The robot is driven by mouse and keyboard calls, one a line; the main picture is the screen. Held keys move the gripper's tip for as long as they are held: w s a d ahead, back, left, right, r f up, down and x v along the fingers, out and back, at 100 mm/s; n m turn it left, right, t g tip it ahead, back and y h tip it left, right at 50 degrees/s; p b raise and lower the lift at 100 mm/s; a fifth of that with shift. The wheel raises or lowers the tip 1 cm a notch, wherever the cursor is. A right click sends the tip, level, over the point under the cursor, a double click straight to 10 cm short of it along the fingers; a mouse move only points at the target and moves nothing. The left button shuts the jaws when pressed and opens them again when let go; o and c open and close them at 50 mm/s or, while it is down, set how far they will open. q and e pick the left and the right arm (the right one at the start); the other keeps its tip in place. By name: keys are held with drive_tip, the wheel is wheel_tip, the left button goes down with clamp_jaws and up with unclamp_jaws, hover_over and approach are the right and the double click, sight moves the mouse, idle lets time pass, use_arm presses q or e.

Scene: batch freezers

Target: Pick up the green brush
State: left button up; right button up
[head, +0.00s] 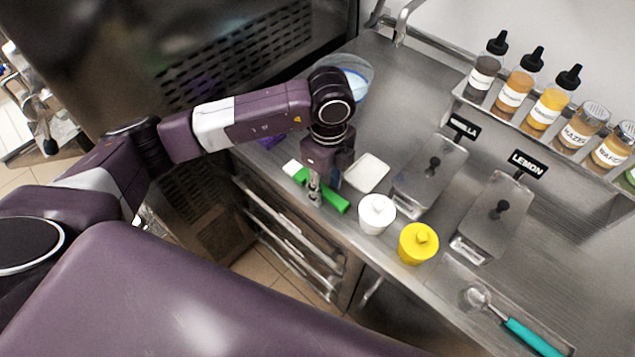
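The green brush (337,202) lies on the steel counter near its front edge, with a white part at its left end and a green handle running to the lower right. My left gripper (315,200) points down over the middle of the brush and hides part of it. The fingers look close to or around the brush, but I cannot tell whether they touch it or how far apart they are. My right gripper does not show.
A white tray (367,172), a white jar (377,213) and a yellow jar (418,243) stand right of the brush. A clear tub (352,72) is behind. Lidded steel pans (430,177), a teal-handled scoop (528,337) and a bottle rack (545,132) are farther right.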

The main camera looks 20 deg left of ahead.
use_arm(q)
drive_tip(key=shift+c, duration=0.4)
drive_tip(key=c, duration=0.7)
clamp_jaws()
drive_tip(key=shift+r, duration=0.1)
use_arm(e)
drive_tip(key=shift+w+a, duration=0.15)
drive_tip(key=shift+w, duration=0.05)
